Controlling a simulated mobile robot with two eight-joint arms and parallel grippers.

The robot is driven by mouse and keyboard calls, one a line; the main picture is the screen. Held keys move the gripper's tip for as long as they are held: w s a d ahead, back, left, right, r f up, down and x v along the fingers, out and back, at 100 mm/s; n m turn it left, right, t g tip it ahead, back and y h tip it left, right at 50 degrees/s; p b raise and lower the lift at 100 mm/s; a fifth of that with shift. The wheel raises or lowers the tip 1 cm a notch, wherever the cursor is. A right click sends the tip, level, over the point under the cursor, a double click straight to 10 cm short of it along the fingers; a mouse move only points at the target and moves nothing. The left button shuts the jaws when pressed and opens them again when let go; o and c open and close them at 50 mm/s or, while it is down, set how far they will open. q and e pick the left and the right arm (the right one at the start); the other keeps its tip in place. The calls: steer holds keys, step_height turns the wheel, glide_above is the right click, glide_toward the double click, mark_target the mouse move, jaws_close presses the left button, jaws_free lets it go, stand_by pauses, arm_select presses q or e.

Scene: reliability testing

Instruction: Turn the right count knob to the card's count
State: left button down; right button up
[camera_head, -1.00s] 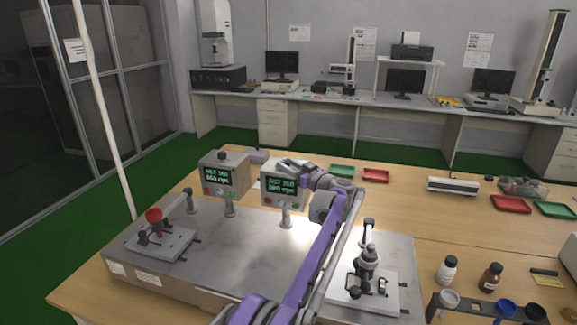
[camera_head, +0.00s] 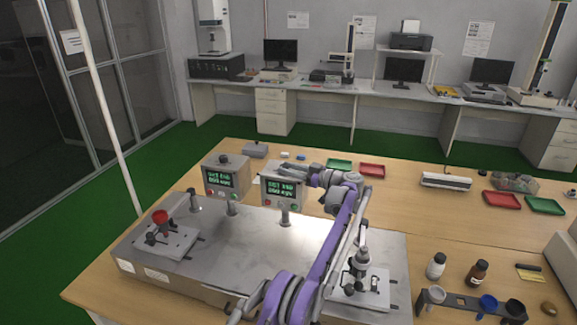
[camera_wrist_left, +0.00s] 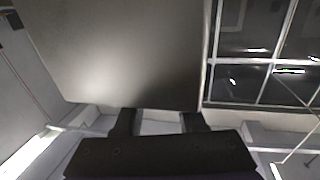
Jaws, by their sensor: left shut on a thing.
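The right counter box (camera_head: 283,191) is a grey box with a green-lit display on a post at the back of the metal test bench. Its display text is too small to read surely. My left gripper (camera_head: 289,169) is at the top of this box, shut on the right count knob, which the gripper hides. In the left wrist view, the two dark fingers (camera_wrist_left: 158,122) stand apart, and a large grey surface fills the upper left. The left counter box (camera_head: 226,178) has a dark knob (camera_head: 223,160) on top. I cannot make out a readable count card. My right gripper is out of view.
The metal bench plate (camera_head: 225,255) carries a left fixture with a red cup (camera_head: 160,217) and a right fixture (camera_head: 362,275) close beside my arm. Bottles (camera_head: 478,271) and a dark rack (camera_head: 455,303) stand at the right. Green and red trays (camera_head: 372,170) lie behind.

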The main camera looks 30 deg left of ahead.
arm_select(q)
steer(key=shift+a+r, duration=0.1)
steer(key=shift+r, duration=0.1)
steer(key=c, duration=0.5)
jaws_free()
steer(key=shift+f, duration=0.1)
steer(key=d, duration=1.1)
